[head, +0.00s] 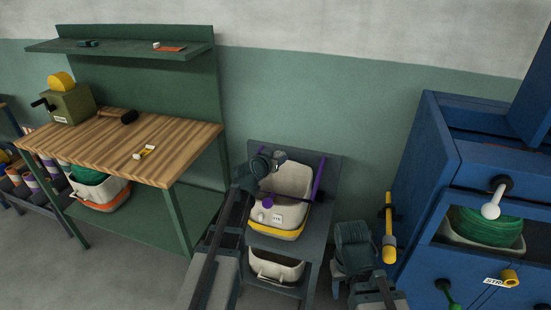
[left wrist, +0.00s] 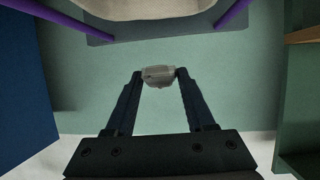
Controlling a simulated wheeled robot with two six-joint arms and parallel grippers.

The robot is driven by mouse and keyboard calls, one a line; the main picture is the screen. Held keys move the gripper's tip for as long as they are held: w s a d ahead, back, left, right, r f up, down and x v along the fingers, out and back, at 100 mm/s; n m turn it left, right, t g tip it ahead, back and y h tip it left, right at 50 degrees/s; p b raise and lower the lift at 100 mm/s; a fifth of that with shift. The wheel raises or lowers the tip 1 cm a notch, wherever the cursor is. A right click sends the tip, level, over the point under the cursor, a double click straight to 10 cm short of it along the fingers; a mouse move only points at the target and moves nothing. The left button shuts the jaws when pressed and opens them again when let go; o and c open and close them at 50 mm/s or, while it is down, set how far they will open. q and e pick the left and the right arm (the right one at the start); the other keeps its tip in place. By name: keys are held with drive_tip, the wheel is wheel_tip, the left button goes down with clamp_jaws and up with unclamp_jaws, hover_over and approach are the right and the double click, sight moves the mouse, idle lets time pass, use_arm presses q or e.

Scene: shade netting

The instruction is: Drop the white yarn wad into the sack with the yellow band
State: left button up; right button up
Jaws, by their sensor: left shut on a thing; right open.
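The sack with the yellow band (head: 290,180) is an open white container on a grey stand. Its yellow band runs round its lower part, and purple bars stand at its sides. My left gripper (head: 272,160) is shut on a small greyish-white wad (head: 280,156), at the sack's upper left rim in the head view. In the left wrist view the wad (left wrist: 158,76) sits between the fingertips, and the pale sack (left wrist: 150,8) shows at the top edge, apart from the wad. My right gripper (head: 379,274) is low at the right, open; its fingertips are hard to make out.
Another pale container (head: 276,266) is on the stand's lower shelf. A blue cabinet (head: 425,150) bounds the right side. A wooden-topped workbench (head: 180,145) is at the left.

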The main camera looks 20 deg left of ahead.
use_arm(q)
drive_tip(key=shift+w+a, duration=0.1)
drive_tip(key=shift+a, duration=0.15)
wheel_tip(320, 180, down, 6)
drive_tip(key=b, duration=0.6)
drive_tip(key=o, duration=1.4)
drive_tip(key=p+v, duration=0.5)
drive_tip(key=v, duration=0.8)
drive_tip(key=shift+s+r, duration=0.15)
drive_tip(key=shift+s, duration=0.25)
